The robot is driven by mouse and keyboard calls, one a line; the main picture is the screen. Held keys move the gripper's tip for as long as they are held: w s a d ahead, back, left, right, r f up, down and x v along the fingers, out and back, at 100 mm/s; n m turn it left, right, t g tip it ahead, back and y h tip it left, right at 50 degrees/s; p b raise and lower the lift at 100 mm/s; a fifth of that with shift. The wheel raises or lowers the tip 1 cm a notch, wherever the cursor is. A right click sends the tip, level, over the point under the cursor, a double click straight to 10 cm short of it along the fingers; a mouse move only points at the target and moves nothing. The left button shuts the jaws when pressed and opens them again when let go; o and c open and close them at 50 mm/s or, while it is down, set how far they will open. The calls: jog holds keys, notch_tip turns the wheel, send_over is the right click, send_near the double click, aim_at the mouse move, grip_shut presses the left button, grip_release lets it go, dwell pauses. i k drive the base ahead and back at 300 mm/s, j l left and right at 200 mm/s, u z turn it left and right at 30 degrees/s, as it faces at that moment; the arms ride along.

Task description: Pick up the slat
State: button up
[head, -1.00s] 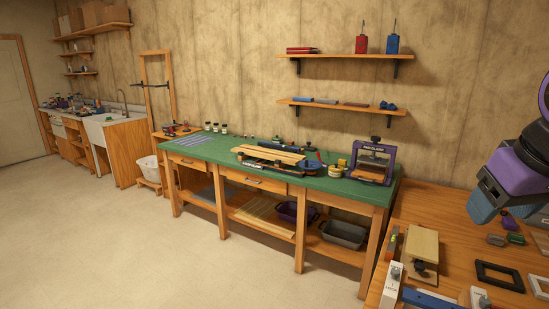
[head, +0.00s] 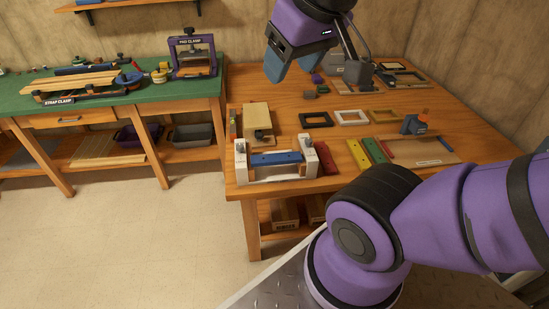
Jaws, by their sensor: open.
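Several slats show in the head view, and I cannot tell which one the task means. A blue slat (head: 276,159) lies across a white holder (head: 241,165) at the front edge of the wooden table. To its right lie a dark red slat (head: 327,158), a yellow slat (head: 358,154) and a green slat (head: 376,151). Pale wooden slats (head: 75,84) lie on the strap clamp on the green bench. My gripper (head: 290,70) is open at the top of the view, with blue-grey fingers pointing down, apart from all the slats. Nothing shows between its fingers.
The wooden table (head: 290,108) also carries a wooden block (head: 257,117), a dark frame (head: 316,120), a white frame (head: 351,117) and a board (head: 428,150) at the right. A purple pad clamp (head: 192,57) stands on the green bench (head: 150,93). Open floor lies left of the table.

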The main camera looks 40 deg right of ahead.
aim_at(294, 157)
jog(key=i+j+z, duration=0.4)
jog(key=i+j, duration=0.2)
jog(key=j, duration=0.2)
jog(key=i+j+z, duration=0.2)
jog(key=j, duration=0.3)
jog(key=i+l, duration=0.05)
